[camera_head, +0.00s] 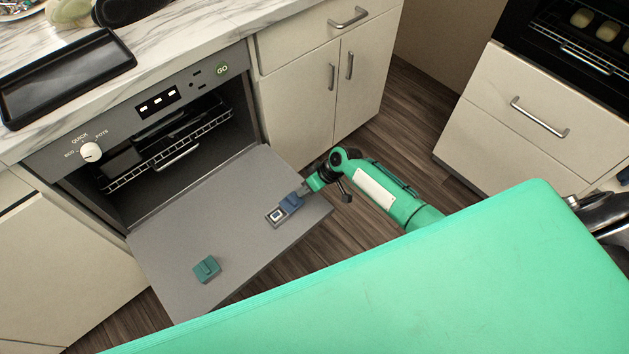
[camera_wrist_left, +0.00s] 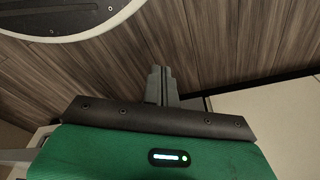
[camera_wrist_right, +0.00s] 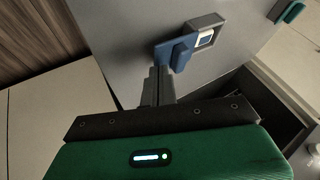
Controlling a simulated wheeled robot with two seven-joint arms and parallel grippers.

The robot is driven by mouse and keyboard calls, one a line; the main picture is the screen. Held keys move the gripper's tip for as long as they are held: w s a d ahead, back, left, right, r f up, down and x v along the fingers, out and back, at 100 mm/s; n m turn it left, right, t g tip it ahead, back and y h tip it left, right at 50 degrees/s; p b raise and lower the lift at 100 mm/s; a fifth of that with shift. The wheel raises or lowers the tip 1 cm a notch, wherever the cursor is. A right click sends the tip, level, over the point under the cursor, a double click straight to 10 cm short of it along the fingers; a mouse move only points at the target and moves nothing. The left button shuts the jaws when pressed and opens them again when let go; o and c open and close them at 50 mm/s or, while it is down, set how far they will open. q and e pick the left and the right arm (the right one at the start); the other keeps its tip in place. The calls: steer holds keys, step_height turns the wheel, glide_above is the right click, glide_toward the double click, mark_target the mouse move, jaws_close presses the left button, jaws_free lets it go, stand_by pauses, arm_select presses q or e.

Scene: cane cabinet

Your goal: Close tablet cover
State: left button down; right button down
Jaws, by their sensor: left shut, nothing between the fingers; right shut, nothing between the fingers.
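The dishwasher door (camera_head: 190,235) hangs open and nearly flat. On it sits a grey tablet compartment (camera_head: 271,218) with a small white tablet or square inside. Its blue cover (camera_head: 290,203) is slid to the side, leaving the compartment open. In the right wrist view the cover (camera_wrist_right: 180,53) lies just beyond my right gripper's fingertips (camera_wrist_right: 160,70). My right gripper (camera_head: 304,190) is shut and empty, at or against the cover's near edge; I cannot tell whether it touches. My left gripper (camera_wrist_left: 160,72) is shut and empty over the wood floor, outside the head view.
A teal block (camera_head: 207,269) sits on the door farther left. The dishwasher rack (camera_head: 170,155) is inside the open cavity. Cabinets (camera_head: 325,85) stand beside it, and a black tray (camera_head: 65,75) lies on the marble counter. The floor (camera_head: 405,125) right of the door is clear.

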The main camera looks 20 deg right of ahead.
mark_target(288, 210)
arm_select(q)
steer(key=shift+s+f, duration=0.15)
steer(key=shift+f, duration=0.25)
arm_select(e)
steer(key=shift+s+a, duration=0.25)
steer(key=shift+a, duration=0.35)
steer(key=shift+a, duration=0.1)
